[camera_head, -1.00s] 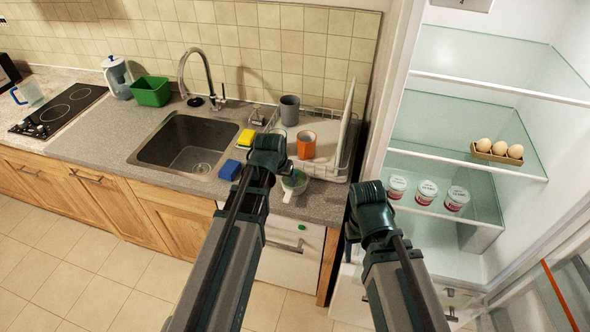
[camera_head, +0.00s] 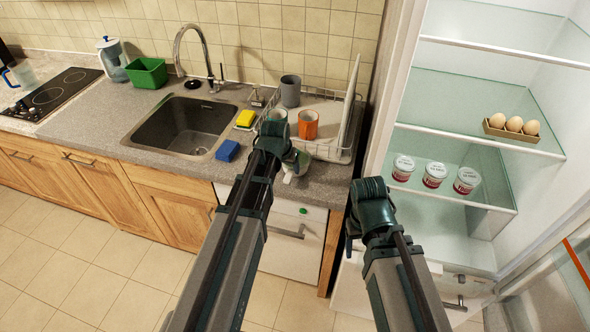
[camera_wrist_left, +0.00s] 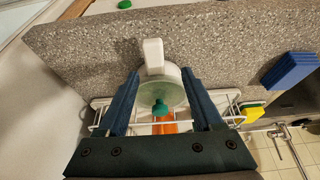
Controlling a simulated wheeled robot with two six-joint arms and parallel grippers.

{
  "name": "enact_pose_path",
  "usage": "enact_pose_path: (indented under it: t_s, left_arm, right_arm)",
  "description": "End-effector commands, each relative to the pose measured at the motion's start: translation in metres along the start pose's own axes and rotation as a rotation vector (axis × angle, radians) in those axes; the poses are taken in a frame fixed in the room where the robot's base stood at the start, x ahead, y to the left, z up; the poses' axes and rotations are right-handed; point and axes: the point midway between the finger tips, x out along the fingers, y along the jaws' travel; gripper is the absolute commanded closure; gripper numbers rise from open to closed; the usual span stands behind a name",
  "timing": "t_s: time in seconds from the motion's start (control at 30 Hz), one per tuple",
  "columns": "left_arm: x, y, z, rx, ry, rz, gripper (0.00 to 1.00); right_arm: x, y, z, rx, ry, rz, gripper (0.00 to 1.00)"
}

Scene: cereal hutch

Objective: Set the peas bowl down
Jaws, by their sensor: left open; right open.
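The peas bowl (camera_head: 299,164) is a pale bowl with a white handle and some green showing. It is at the front edge of the counter, before the dish rack, partly hidden by my left arm. In the left wrist view the bowl (camera_wrist_left: 174,88) is between the two fingers of my left gripper (camera_wrist_left: 160,76), which is open. I cannot tell whether the fingers touch it. My left gripper (camera_head: 287,166) is mostly hidden behind its wrist in the head view. My right gripper (camera_head: 351,240) is open and empty, in front of the fridge's left side.
A dish rack (camera_head: 335,155) holds an orange cup (camera_head: 308,124) and a grey cup (camera_head: 290,92). A blue sponge (camera_head: 228,151) and a yellow sponge (camera_head: 245,118) lie between the sink (camera_head: 182,127) and the rack. The open fridge (camera_head: 470,225) stands at right with jars and eggs.

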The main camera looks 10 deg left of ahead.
Motion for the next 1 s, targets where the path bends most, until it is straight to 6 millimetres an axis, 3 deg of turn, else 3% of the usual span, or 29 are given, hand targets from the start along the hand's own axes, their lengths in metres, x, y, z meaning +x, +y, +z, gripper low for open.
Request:
enact_pose_path:
  t_s: [0.23, 0.6, 0.87, 0.9, 1.0]
  left_arm:
    - [0.008, 0.002, 0.001, 0.0, 0.0, 0.0, 0.32]
    - [0.051, 0.006, 0.002, -0.001, 0.0, 0.0, 0.32]
    - [0.051, 0.006, 0.001, -0.001, 0.0, 0.0, 0.32]
    - [0.051, 0.006, 0.001, -0.001, 0.0, 0.0, 0.34]
    - [0.051, 0.006, 0.001, 0.0, 0.0, 0.0, 0.52]
  right_arm:
    - [0.007, -0.001, 0.0, 0.0, 0.0, 0.0, 0.33]
    - [0.048, -0.005, -0.003, 0.0, 0.0, 0.0, 0.33]
    - [0.047, -0.004, -0.003, 0.0, 0.0, 0.0, 0.33]
    - [0.047, -0.004, -0.003, 0.0, 0.0, 0.0, 0.33]
    - [0.047, -0.004, -0.003, 0.0, 0.0, 0.0, 0.33]
